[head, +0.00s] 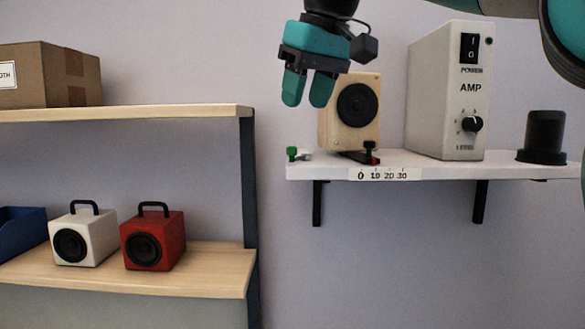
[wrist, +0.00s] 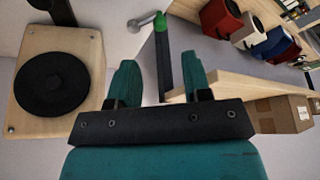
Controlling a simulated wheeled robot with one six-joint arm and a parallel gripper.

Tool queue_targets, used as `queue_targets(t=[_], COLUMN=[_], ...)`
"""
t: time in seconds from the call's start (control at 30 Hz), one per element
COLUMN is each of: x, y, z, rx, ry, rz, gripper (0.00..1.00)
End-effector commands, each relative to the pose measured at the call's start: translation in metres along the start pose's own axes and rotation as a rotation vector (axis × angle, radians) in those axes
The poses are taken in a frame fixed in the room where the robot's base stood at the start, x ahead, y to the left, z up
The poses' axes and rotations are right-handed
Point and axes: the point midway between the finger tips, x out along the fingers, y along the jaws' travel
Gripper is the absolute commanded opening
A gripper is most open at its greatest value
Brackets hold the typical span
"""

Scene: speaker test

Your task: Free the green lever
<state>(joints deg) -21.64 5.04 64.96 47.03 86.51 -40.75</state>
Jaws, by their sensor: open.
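The green lever (head: 292,153) sits at the left end of the white wall shelf (head: 330,172), beside a small grey metal part. In the wrist view the green lever (wrist: 161,22) shows at the top, beyond the fingertips, with a silver part to its left. My gripper (head: 306,100) is open and empty, pointing down above the shelf's left end, apart from the lever. It also shows in the wrist view (wrist: 160,78). A wooden speaker (head: 334,128) stands just right of the lever. A black clamp-like piece with a red part (head: 370,156) lies at its front.
A white AMP box (head: 430,105) and a black cylinder (head: 544,135) stand farther right. A wooden rack (head: 205,258) at left holds a white speaker (head: 88,235), a red speaker (head: 155,235) and a cardboard box (head: 70,75). Open air separates rack and wall shelf.

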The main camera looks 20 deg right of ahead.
Motion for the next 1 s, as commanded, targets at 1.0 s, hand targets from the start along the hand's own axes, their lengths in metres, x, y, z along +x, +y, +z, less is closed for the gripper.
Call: queue_targets(t=[1.0], x=[0.088], y=[-0.001], z=[0.000], rx=[-0.001], ry=[0.000], rz=[0.000], gripper=[0.15])
